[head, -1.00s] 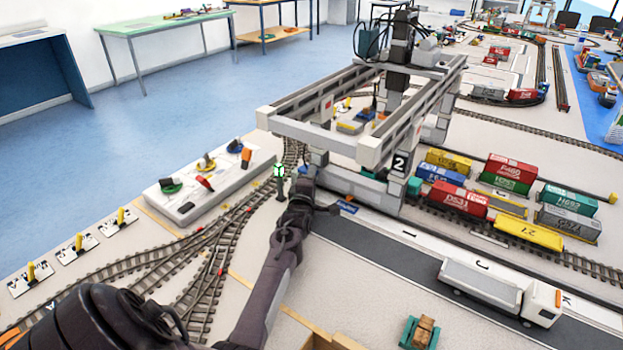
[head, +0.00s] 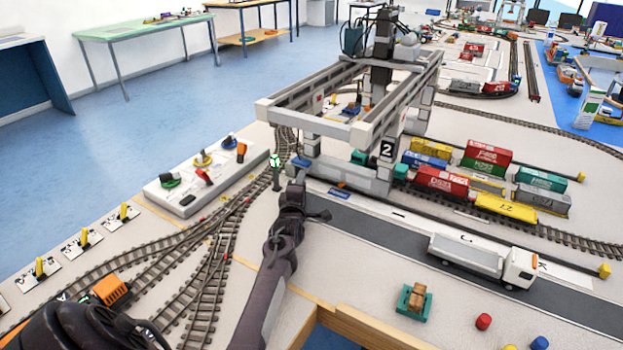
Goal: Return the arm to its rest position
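My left arm comes in from the bottom left and reaches forward over the layout. Its dark gripper (head: 297,170) is at the near left foot of the grey gantry crane (head: 386,120), which bears the number 2. The fingers are small and seen from behind, so I cannot tell whether they are open or shut, or whether they touch the crane. My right gripper is out of view.
A control panel (head: 190,188) with coloured levers and a green-lit signal (head: 275,162) stand left of my gripper. Wagons (head: 484,158) stand right of the crane. A white truck (head: 483,259) is on the road, with a green pallet (head: 414,302) nearer me.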

